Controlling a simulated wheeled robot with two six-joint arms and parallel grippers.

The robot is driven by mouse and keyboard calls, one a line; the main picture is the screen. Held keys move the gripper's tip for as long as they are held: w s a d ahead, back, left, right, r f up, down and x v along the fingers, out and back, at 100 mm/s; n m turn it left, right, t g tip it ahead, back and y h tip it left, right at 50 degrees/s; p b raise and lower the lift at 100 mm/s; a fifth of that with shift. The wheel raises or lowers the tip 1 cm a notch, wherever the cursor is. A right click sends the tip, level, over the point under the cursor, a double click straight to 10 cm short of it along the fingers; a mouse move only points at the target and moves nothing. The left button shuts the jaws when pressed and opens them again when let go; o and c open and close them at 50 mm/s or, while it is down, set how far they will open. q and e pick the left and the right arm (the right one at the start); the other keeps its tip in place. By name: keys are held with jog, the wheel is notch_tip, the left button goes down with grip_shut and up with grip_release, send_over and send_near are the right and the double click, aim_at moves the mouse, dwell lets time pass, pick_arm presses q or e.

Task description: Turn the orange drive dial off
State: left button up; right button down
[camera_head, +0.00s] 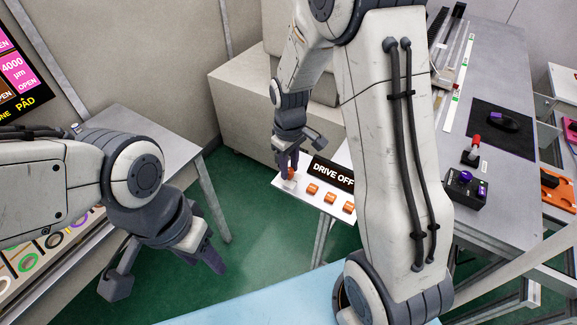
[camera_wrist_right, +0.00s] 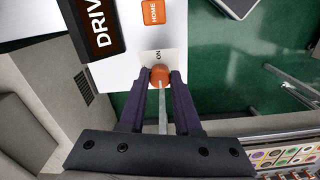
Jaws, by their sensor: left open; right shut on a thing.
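The orange drive dial (camera_wrist_right: 160,77) is a small round knob at the end of a white panel (camera_wrist_right: 157,40), beside a printed "ON". My right gripper (camera_wrist_right: 161,84) is shut on it, with a dark finger on each side. The dial's exact turn angle is hard to tell. My left gripper (camera_head: 165,270) is open and empty at lower left, well away from the panel.
A "DRIVE OFF" sign (camera_head: 333,173) stands behind several orange buttons (camera_head: 330,197) on the panel; one reads "HOME" in the wrist view (camera_wrist_right: 150,13). A grey bench (camera_head: 505,60) at right holds a black control box (camera_head: 465,190). Open green floor (camera_head: 265,240) lies between the tables.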

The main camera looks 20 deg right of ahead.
dwell(0.4)
jog(key=c, duration=0.6)
grip_release()
notch_tip(320, 180, up, 10)
jog(key=b, duration=0.1)
jog(key=shift+r, duration=0.25)
jog(key=s+a, duration=0.4)
jog(key=s, duration=0.3)
jog(key=s+a+n, duration=0.1)
jog(key=s+a, duration=0.3)
jog(key=s, duration=0.4)
jog(key=s+a+y, duration=0.1)
jog(key=s+a, duration=0.4)
jog(key=s, duration=0.2)
jog(key=shift+s+r+n, duration=0.15)
jog(key=shift+s+n, duration=0.2)
jog(key=shift+n, duration=0.05)
